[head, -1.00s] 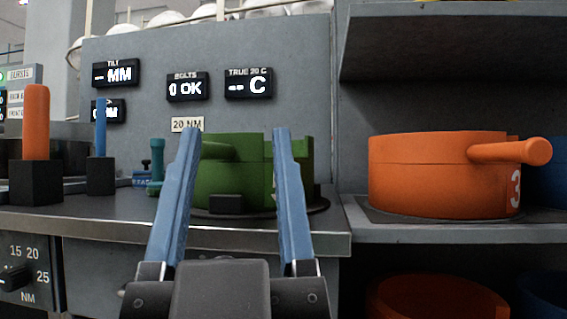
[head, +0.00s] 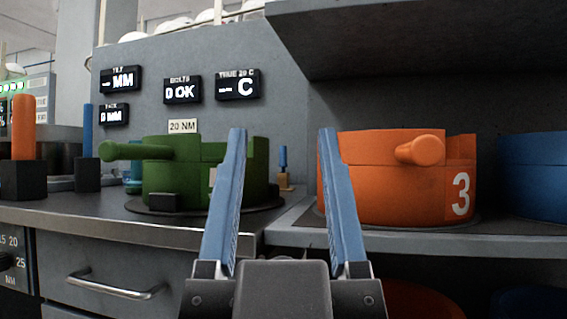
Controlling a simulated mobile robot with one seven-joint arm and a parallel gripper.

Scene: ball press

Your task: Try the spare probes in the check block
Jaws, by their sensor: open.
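My gripper (head: 282,135) is open and empty, its two blue fingers pointing forward and up. Between the fingers, farther back, a small blue-topped piece on a brass-coloured foot (head: 284,180) stands on the counter; I cannot tell whether it is a probe. At the left, an orange rod (head: 23,127) stands upright in a black block (head: 22,181). A thinner blue rod (head: 88,132) stands in another black block (head: 88,176). I cannot tell which of these is the check block. The left finger overlaps the green drum's right part in the picture.
A green drum with a side handle (head: 170,178) sits on a dark round plate on the counter. An orange drum marked 3 (head: 370,180) and a blue drum (head: 540,175) stand on the right shelf, under an overhanging shelf (head: 420,40). A drawer handle (head: 115,290) juts out below.

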